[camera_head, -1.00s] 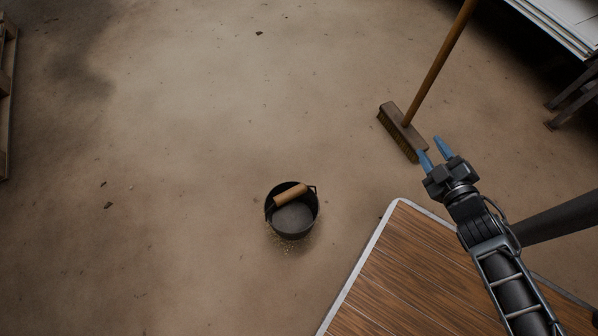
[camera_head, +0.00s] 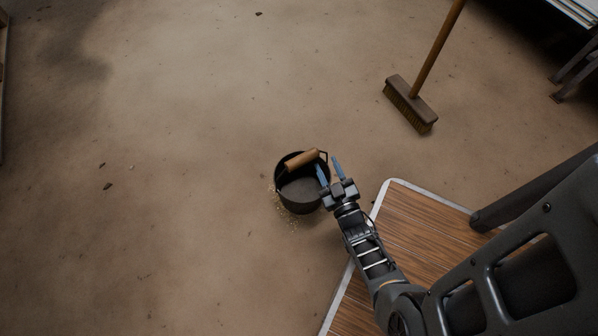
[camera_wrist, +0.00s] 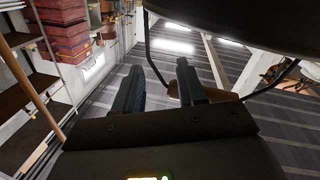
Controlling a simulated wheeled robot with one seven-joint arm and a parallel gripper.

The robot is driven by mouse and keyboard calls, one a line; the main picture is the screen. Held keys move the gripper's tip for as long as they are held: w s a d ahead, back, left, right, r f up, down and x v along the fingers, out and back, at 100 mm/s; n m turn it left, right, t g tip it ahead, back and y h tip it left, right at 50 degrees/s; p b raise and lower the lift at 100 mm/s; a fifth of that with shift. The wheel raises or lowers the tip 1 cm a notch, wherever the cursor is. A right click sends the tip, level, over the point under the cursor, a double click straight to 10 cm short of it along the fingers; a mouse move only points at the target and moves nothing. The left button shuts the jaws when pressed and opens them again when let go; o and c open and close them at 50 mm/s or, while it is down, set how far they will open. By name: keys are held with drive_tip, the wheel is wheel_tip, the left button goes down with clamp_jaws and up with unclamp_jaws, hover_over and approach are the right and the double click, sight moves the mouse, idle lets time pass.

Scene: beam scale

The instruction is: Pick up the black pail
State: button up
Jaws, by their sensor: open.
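The black pail (camera_head: 300,192) stands upright on the floor in the head view. Its bail has a wooden grip (camera_head: 302,160) lying over the opening. My gripper (camera_head: 329,168) is open at the pail's right side. The left blue finger overlaps the right rim in the picture; I cannot tell whether it is inside, above or touching. In the wrist view the pail's dark body (camera_wrist: 240,20) fills the upper right. Its wooden grip (camera_wrist: 215,95) shows partly behind the right finger.
A wood-planked surface with a pale rim (camera_head: 390,183) lies at lower right, beneath my arm. A broom (camera_head: 411,105) stands behind to the right. Small pale grains (camera_head: 283,212) lie beside the pail. The floor to the left is mostly clear. Shelves with red boxes (camera_wrist: 65,35) show in the wrist view.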

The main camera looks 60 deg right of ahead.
sight(324, 157)
drive_tip(key=shift+b+x, duration=0.85)
drive_tip(key=shift+x, duration=2.45)
drive_tip(key=shift+s+d, duration=0.1)
drive_tip(key=shift+c, duration=0.4)
clamp_jaws()
